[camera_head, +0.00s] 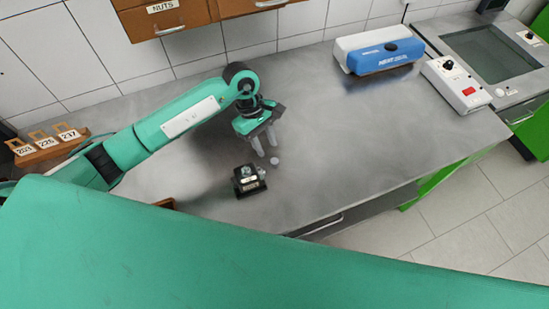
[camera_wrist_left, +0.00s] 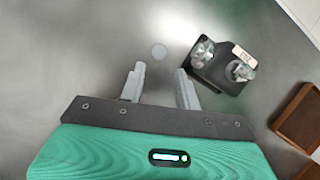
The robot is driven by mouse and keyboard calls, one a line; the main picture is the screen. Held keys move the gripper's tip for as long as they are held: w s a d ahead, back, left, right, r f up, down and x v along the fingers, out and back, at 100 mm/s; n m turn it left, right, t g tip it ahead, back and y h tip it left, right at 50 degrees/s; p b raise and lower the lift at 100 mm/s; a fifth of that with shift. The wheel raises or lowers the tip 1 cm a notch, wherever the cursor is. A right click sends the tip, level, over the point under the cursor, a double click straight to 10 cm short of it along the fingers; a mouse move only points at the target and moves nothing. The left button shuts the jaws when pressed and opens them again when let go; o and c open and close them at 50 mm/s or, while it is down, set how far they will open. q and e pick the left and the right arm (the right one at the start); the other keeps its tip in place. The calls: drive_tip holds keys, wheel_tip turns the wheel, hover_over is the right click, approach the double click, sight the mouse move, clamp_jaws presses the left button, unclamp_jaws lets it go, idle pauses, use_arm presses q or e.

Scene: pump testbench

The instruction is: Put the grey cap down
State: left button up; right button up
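A small round grey cap (camera_head: 274,160) lies on the bare steel bench top, just past the fingertips of my left gripper (camera_head: 266,149). In the left wrist view the cap (camera_wrist_left: 158,51) shows as a pale disc ahead of the gap between the fingers (camera_wrist_left: 160,82). The fingers are apart with nothing between them, and they do not appear to touch the cap. A black pump block (camera_head: 249,181) with metal fittings and a label stands close by. It also shows in the left wrist view (camera_wrist_left: 222,66), beside the right-hand finger. My right gripper is not in view.
The steel bench (camera_head: 340,150) is clear to the right. A blue and white case (camera_head: 380,55) and a white switch box (camera_head: 455,85) stand at the back right. A labelled wooden rack (camera_head: 45,150) stands at the left. Drawers (camera_head: 165,17) hang above.

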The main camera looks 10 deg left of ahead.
sight(272, 159)
use_arm(q)
drive_tip(key=shift+s+d+f, duration=0.1)
drive_tip(key=shift+d+f, duration=0.05)
drive_tip(key=shift+f, duration=0.25)
drive_tip(key=p+x, duration=0.3)
drive_tip(key=x, duration=0.1)
drive_tip(key=shift+d, duration=0.1)
drive_tip(key=shift+d+f, duration=0.1)
drive_tip(key=shift+f, duration=0.35)
clamp_jaws()
